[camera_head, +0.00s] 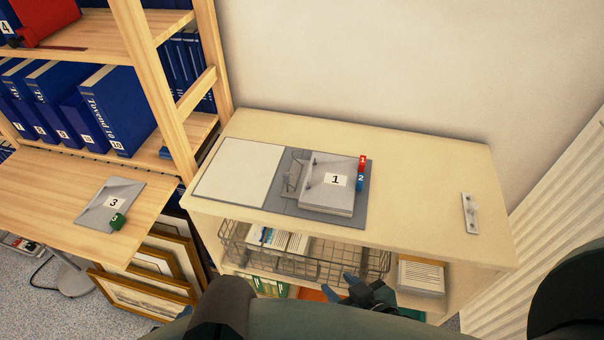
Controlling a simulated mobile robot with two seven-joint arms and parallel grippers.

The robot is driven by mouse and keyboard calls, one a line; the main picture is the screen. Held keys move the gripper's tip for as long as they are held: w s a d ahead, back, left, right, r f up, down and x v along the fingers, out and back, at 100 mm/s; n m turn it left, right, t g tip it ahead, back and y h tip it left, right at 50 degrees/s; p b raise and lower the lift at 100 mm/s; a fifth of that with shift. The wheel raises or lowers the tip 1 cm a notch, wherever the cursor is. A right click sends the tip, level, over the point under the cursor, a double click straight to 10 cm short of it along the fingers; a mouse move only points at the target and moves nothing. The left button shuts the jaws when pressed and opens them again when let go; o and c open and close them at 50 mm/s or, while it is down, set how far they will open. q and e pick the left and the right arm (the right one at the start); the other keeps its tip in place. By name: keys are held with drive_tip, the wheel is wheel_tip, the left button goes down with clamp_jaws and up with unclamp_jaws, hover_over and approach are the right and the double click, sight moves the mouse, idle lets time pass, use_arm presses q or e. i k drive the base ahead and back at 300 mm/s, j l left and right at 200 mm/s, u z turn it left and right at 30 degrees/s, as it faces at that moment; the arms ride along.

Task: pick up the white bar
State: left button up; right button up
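A short, pale grey-white bar-like piece (470,213) with a small knob lies near the right end of the light wooden cabinet top (420,190). It is the only thing there that looks like the white bar. My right gripper (341,286) shows small at the bottom, in front of the cabinet, below and left of the bar and well apart from it. Its two bluish fingertips are spread, with nothing seen between them. My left gripper is not in view.
A grey device marked 1 (335,195) and a white panel (240,172) occupy the cabinet top's left half. A wire basket (300,265) sits below. A shelf with blue binders (110,108) stands left. Clear top surrounds the bar; a white ribbed panel (560,220) stands right.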

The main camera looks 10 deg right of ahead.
sight(470, 206)
drive_tip(key=z, duration=1.6)
drive_tip(key=k+u, duration=0.1)
drive_tip(key=u, duration=1.15)
drive_tip(key=z, duration=1.35)
